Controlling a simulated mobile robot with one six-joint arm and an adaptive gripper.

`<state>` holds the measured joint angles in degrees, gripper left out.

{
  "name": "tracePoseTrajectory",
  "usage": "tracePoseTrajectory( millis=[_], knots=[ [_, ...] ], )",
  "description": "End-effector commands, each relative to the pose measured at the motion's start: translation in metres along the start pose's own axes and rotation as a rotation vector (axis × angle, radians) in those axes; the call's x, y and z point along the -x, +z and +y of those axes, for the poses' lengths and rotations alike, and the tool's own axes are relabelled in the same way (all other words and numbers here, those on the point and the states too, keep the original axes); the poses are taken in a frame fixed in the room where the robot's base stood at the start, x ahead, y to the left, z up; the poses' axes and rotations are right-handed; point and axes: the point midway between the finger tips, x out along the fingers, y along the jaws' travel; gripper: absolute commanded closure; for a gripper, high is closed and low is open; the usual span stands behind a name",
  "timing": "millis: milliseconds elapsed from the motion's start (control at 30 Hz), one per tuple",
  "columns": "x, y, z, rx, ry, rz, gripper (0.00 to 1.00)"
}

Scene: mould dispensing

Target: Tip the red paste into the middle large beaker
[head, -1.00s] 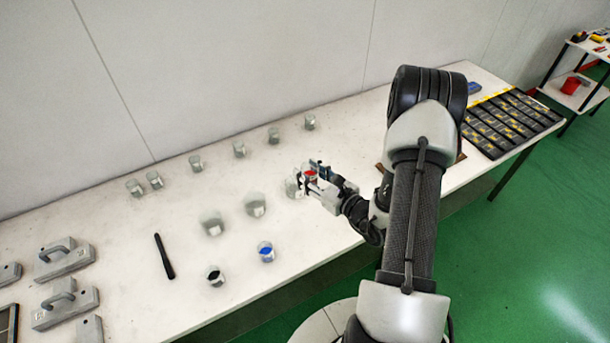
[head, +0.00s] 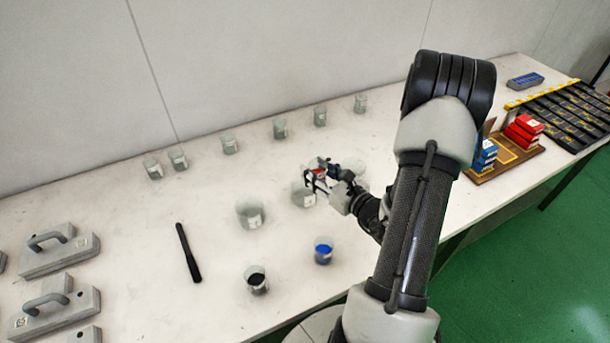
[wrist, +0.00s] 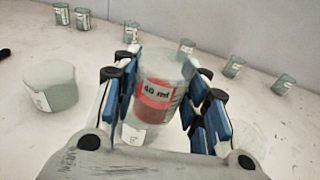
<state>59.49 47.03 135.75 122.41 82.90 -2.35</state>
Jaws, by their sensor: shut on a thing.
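My gripper (head: 316,178) is shut on a small clear beaker of red paste (wrist: 155,92), marked 40 ml. The red paste also shows between the jaws in the head view (head: 319,171). The held beaker is above the table, over or close to the middle large beaker (head: 302,198). The middle large beaker shows partly below it in the wrist view (wrist: 133,134). The paste is still inside the held beaker; I cannot tell if it is slightly tilted. The left large beaker (head: 249,215) stands apart, and the right one (head: 357,167) is partly hidden by my arm.
A beaker of blue paste (head: 323,251) and one of black paste (head: 257,281) stand in front. Several small beakers (head: 230,145) line the back. A black stick (head: 188,253) and grey moulds (head: 58,252) lie left. Red boxes (head: 524,130) and blue boxes (head: 485,155) are right.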

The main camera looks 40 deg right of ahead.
Motion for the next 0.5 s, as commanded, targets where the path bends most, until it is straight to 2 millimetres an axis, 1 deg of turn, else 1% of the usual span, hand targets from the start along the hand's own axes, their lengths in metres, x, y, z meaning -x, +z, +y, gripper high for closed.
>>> tracePoseTrajectory(
  millis=[33,67,267,367,500],
  knots=[
    [0.0011,-0.0067,-0.0027,0.0,-0.007,-0.001,0.85],
    [0.0017,-0.0077,-0.0035,-0.001,-0.008,0.0,0.85],
    [0.0032,-0.0064,-0.0053,0.008,-0.012,0.044,0.85],
    [0.004,-0.005,-0.0056,0.022,-0.015,0.113,0.85],
    [0.0044,-0.0057,-0.0049,0.043,-0.015,0.246,0.85]
  ],
)
